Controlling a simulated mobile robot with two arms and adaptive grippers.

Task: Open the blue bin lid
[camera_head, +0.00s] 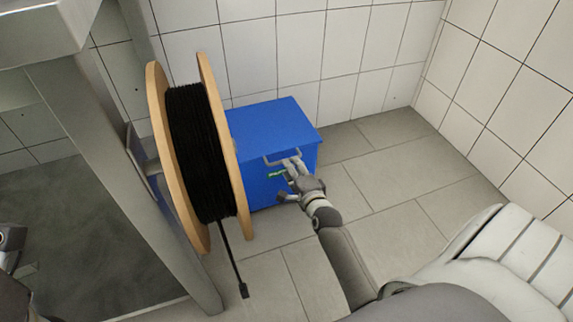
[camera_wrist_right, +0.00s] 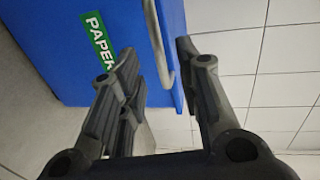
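The blue bin (camera_head: 272,124) stands on the floor against the tiled wall, and its lid looks closed. A metal bar handle (camera_head: 270,161) sits at the front edge of the lid; it also shows in the right wrist view (camera_wrist_right: 157,42). My right gripper (camera_head: 291,166) is at the handle. In the right wrist view, my right gripper's (camera_wrist_right: 157,65) fingers are spread apart, with the bar running between them. A green "PAPER" label (camera_wrist_right: 96,40) is on the bin's front. Part of what looks like my left gripper (camera_head: 12,243) shows at the left edge, mostly cut off.
A large wooden reel of black cable (camera_head: 197,150) stands close to the bin's left side and hides part of it. A loose cable end (camera_head: 243,290) hangs down to the floor. A grey metal frame (camera_head: 110,180) is at left. Floor right of the bin is clear.

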